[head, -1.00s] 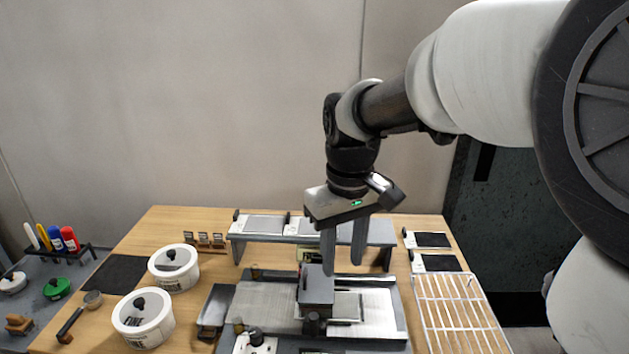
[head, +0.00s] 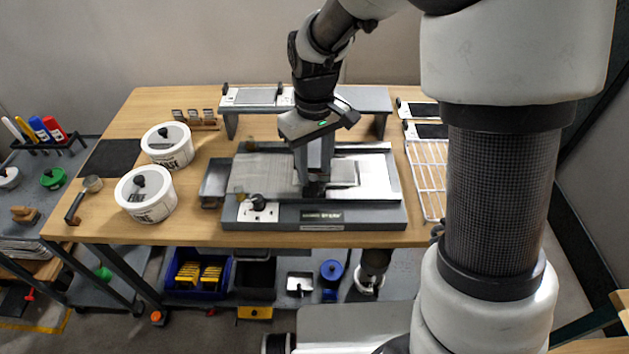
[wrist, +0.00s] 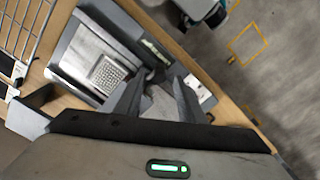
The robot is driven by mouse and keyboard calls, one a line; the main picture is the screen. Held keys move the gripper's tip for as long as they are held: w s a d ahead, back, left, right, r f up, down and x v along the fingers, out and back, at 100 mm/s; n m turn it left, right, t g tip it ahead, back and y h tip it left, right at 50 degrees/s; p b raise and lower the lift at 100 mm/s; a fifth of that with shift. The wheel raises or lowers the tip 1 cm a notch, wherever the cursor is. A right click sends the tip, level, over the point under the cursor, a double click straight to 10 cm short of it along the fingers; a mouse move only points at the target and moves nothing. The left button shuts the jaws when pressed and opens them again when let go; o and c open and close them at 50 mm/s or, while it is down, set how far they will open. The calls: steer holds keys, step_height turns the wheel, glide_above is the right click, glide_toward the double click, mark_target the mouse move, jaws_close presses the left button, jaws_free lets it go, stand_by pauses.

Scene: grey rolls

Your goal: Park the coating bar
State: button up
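The flat coating machine (head: 385,212) stands on the wooden bench in the head view, with a pale bed and a dark front edge.
A grey raised shelf (head: 362,100) stands behind the machine. A white wire rack (head: 428,180) is at the right. Two lidded white tubs (head: 146,195) and a grey tray (head: 214,182) are to the left. A black-knobbed control (head: 256,202) sits at the front left of the machine.

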mark_target(314, 175)
step_height(314, 175, down, 5)
steer(key=shift+f, duration=0.15)
jaws_close()
